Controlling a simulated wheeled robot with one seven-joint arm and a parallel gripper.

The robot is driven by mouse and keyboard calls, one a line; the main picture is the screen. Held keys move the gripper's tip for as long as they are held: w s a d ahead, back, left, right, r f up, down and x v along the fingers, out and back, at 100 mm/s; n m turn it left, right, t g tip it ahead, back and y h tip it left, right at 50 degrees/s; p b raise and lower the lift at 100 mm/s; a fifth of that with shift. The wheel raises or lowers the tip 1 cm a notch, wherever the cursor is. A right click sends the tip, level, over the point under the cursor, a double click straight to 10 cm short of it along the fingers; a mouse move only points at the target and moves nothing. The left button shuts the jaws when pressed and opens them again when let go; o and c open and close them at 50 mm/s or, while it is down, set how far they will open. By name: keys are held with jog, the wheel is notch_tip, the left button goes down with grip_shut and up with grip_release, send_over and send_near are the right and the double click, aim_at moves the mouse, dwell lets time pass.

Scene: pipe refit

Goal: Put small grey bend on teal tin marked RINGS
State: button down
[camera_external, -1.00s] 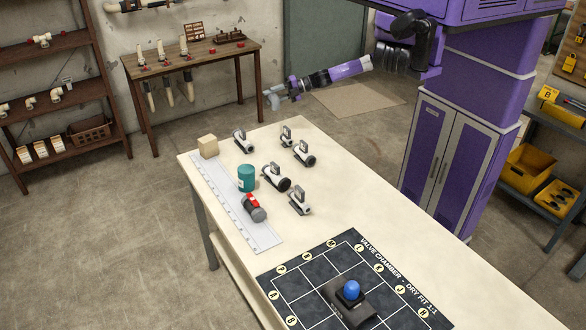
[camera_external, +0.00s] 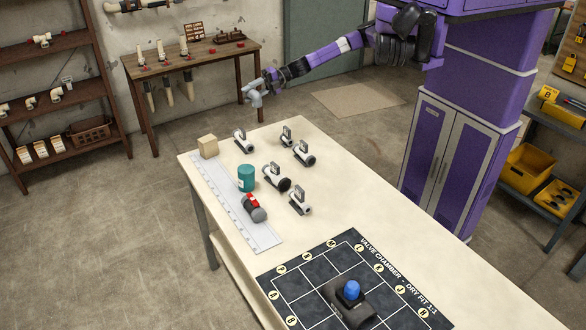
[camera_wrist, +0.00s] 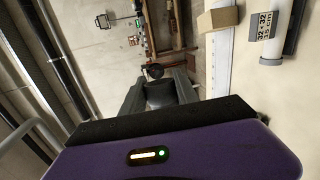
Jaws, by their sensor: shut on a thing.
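My gripper (camera_external: 262,86) is shut on the small grey bend (camera_external: 254,97), held in the air beyond the table's far left end. In the wrist view the grey gripper fingers (camera_wrist: 160,92) show, with a dark rounded end between them; the bend's outline is unclear there. The teal tin (camera_external: 246,178) stands upright on the cream table, beside the long pale ruler strip, well below and nearer than my gripper. Its top looks bare, and its lettering is too small to read. I cannot make out the tin in the wrist view.
A tan block (camera_external: 208,146) stands at the table's far left corner. Several white valve fittings (camera_external: 276,177) lie right of the tin. A red and grey fitting (camera_external: 254,207) lies just in front of it. A dark mat (camera_external: 300,290) with a blue-topped part covers the near end.

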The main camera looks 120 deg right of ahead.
jog(key=w+a+r+n+g+y+p, duration=0.1)
jog(key=w+a+r+n+y+p, duration=0.2)
jog(key=w+a, duration=0.6)
jog(key=w+a+r+n+g+y+p, duration=0.1)
jog(key=w+a+r+n+y, duration=0.3)
jog(key=w+a, duration=0.5)
jog(key=y+b, duration=0.2)
jog(key=b, duration=0.2)
send_over(239, 168)
notch_tip(239, 168, down, 16)
jog(key=shift+d+r, duration=0.1)
jog(key=shift+r, duration=0.05)
jog(key=shift+f, duration=2.45)
jog(key=shift+f, duration=0.15)
jog(key=c, duration=1.2)
grip_release()
jog(key=b+v, duration=0.1)
jog(key=v, duration=1.1)
jog(key=shift+r+b, duration=0.35)
jog(key=shift+r, duration=0.05)
